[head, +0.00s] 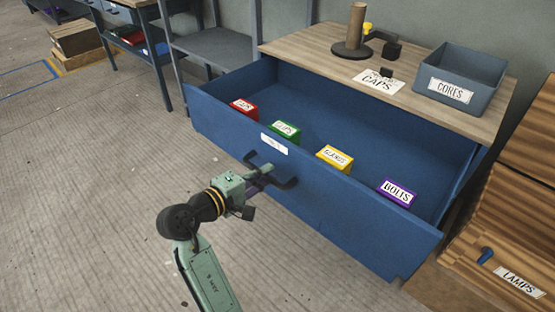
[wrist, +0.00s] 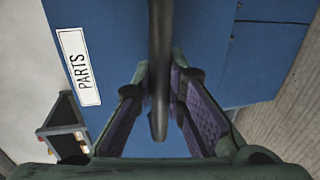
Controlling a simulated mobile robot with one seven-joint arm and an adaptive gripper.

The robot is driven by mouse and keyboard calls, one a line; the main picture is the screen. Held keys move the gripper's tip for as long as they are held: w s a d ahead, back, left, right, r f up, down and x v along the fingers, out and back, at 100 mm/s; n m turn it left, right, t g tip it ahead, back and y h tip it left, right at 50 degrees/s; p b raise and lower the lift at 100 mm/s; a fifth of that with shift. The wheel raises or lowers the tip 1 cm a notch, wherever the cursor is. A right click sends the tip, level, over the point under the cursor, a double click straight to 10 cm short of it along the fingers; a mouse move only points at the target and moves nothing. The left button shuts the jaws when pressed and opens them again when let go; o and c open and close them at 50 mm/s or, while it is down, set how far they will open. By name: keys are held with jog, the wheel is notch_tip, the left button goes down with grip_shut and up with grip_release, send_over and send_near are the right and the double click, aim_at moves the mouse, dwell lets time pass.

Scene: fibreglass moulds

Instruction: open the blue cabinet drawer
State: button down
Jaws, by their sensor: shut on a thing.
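The blue cabinet drawer (head: 330,205) stands pulled well out from under the wooden top in the head view. Its front also fills much of the wrist view (wrist: 205,60), with a white PARTS label (wrist: 78,66). A dark bar handle (head: 285,183) sits on the drawer front below the label. My gripper (head: 264,172) is at the handle's left part. In the wrist view its purple-padded fingers (wrist: 160,105) are on both sides of the dark handle bar (wrist: 160,60), shut on it. The handle's far mount is partly hidden.
Red (head: 243,109), green (head: 286,132), yellow (head: 334,158) and purple (head: 397,192) labelled boxes are inside the drawer. A grey CORES bin (head: 480,72) and a stand (head: 352,45) are on the wooden top (head: 310,45).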

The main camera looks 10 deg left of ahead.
jog(key=shift+f+v, duration=0.25)
jog(key=shift+v, duration=0.95)
jog(key=c, duration=1.6)
grip_release()
jog(key=v, duration=1.2)
